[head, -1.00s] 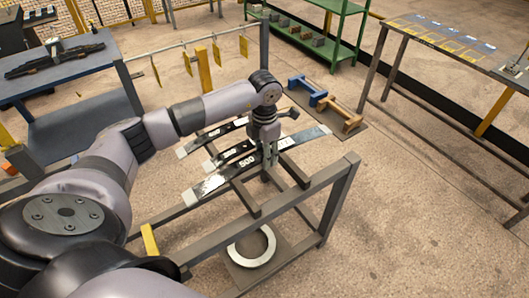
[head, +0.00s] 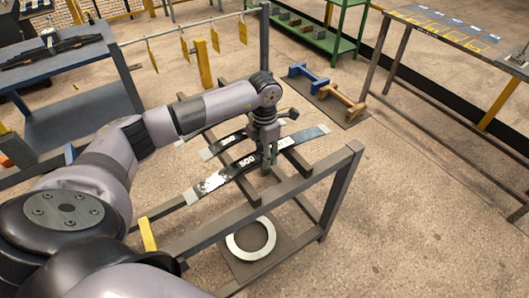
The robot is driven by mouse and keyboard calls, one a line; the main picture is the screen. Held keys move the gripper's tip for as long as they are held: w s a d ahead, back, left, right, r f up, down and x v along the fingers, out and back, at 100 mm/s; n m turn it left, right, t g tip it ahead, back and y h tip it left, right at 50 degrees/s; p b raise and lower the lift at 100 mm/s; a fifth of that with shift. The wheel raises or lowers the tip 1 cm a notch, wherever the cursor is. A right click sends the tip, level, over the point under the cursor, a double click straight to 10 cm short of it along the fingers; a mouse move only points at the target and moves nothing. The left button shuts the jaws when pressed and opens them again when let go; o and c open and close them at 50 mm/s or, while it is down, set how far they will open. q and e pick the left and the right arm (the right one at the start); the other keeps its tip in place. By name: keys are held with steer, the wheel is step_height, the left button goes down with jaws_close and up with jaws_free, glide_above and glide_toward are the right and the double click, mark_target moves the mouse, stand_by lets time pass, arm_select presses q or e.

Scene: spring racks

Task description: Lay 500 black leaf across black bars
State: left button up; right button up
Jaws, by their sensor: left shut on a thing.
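The 500 black leaf (head: 215,180), a long dark strip with pale ends and a white "500", spans over the dark bars (head: 249,191) of the rack. My left gripper (head: 268,165) points down and is shut on this leaf right of the number. I cannot tell whether the leaf touches the bars or hovers just above them. A second dark leaf (head: 229,140), its white number hard to read, lies behind it, partly hidden by my left arm. My right gripper is out of view.
The rack's grey front rail (head: 290,190) runs between me and the leaf. A pale ring (head: 236,248) lies low in the rack. Blue and tan blocks (head: 308,75) stand on a floor mat behind. A blue table (head: 75,110) is at left, another table (head: 425,30) at right.

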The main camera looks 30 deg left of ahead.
arm_select(q)
steer(key=shift+w+f, duration=0.1)
stand_by(0.3)
steer(key=shift+f+b, duration=0.65)
steer(key=shift+b, duration=0.1)
steer(key=o, duration=1.4)
steer(key=shift+c, duration=0.2)
step_height(320, 180, up, 12)
steer(key=shift+f, duration=0.1)
